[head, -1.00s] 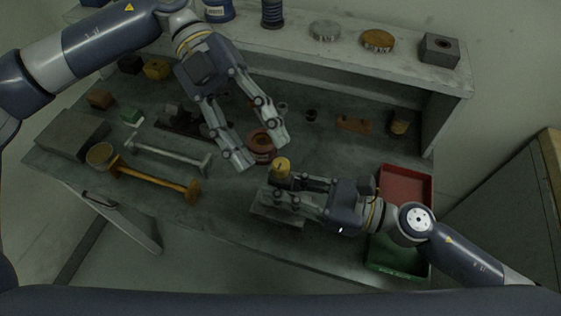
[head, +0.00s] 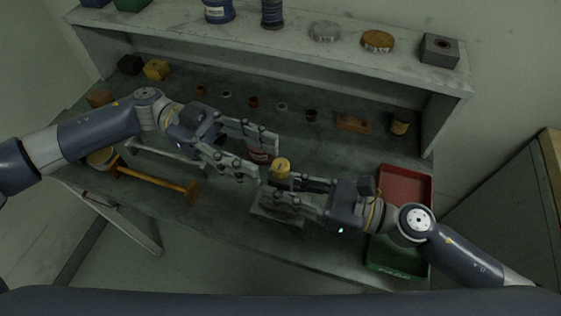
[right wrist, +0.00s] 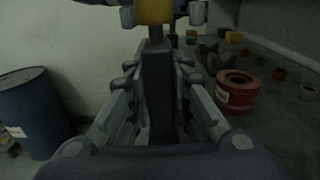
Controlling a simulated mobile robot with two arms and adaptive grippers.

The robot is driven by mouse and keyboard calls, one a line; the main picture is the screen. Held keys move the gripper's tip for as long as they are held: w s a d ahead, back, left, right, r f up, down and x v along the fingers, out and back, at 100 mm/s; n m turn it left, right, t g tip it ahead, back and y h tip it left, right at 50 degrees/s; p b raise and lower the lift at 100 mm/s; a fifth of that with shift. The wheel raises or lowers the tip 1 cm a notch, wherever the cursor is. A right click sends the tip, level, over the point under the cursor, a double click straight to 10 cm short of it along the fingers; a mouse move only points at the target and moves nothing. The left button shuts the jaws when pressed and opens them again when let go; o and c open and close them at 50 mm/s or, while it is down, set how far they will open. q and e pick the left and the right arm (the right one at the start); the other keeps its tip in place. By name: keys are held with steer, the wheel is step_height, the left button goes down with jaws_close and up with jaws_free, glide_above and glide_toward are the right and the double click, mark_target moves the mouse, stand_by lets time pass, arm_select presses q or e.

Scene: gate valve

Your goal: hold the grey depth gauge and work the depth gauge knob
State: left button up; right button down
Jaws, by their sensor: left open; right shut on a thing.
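The grey depth gauge (right wrist: 158,85) stands upright between the fingers of my right gripper (head: 272,192), which is shut on it; in the head view these fingers mostly hide its body. The yellow depth gauge knob (head: 281,167) sits on top of it, and shows at the top edge of the right wrist view (right wrist: 155,10). My left gripper (head: 267,158) is open, with its fingertips just left of the knob in the head view. In the right wrist view its fingertips (right wrist: 162,14) appear on either side of the knob; I cannot tell whether they touch it.
A red ring-shaped part (right wrist: 237,92) stands close behind the grippers. A grey plate (head: 275,217) lies below the right gripper. Red (head: 405,184) and green (head: 397,258) trays are at right, a yellow bar (head: 155,180) at left. A shelf (head: 290,45) runs along the back.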

mark_target(273, 163)
arm_select(q)
steer(key=x, duration=0.5)
steer(key=shift+d, duration=0.1)
jaws_close()
